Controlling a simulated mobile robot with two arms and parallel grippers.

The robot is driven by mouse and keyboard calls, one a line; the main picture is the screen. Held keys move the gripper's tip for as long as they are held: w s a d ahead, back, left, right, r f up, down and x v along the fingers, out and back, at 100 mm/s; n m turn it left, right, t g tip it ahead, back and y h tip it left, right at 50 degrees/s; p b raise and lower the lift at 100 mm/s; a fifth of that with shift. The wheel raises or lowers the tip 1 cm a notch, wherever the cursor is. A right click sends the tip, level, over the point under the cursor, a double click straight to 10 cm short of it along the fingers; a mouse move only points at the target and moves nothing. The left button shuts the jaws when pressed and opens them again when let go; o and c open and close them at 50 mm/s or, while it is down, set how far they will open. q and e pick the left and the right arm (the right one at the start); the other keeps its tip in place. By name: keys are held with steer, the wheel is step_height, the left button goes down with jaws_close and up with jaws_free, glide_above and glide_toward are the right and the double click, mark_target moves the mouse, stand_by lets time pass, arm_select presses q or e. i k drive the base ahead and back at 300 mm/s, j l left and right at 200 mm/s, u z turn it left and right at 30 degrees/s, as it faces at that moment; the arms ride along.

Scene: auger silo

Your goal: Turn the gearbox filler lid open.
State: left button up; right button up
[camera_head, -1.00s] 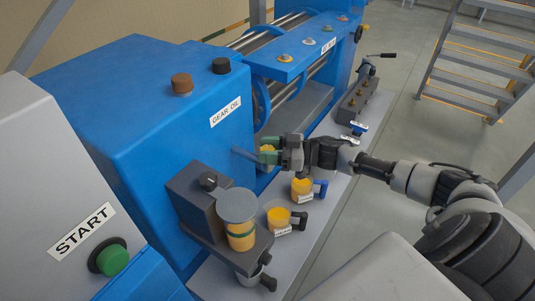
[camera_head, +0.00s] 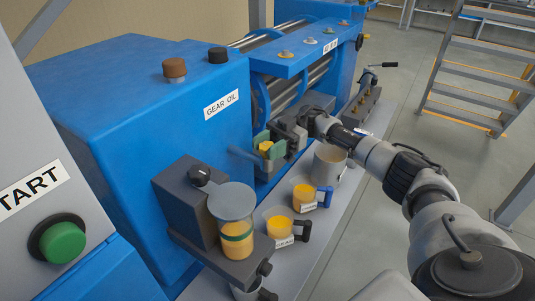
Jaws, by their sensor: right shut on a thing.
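The blue gearbox (camera_head: 130,110) carries the label GEAR OIL (camera_head: 221,104). A short blue pipe (camera_head: 241,154) comes out of its right side. A small yellow lid (camera_head: 265,147) shows at the outer end of this pipe. My right gripper (camera_head: 268,146) is shut on the yellow lid, with its green fingertips on either side of it. The fingers hide part of the lid, and I cannot tell how far it is turned. My left gripper is not in view.
A brown cap (camera_head: 174,68) and a black cap (camera_head: 218,55) sit on the gearbox top. A dark stand holds a sight cup (camera_head: 232,204) in front. Yellow-filled jugs (camera_head: 279,226) (camera_head: 304,196) and a grey pot (camera_head: 329,165) stand on the bench. A green START button (camera_head: 62,241) is at left.

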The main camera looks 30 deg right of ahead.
mark_target(233, 201)
steer(key=i+l, duration=0.1)
steer(key=l, duration=0.8)
steer(key=i+l, duration=0.15)
steer(key=l, duration=0.25)
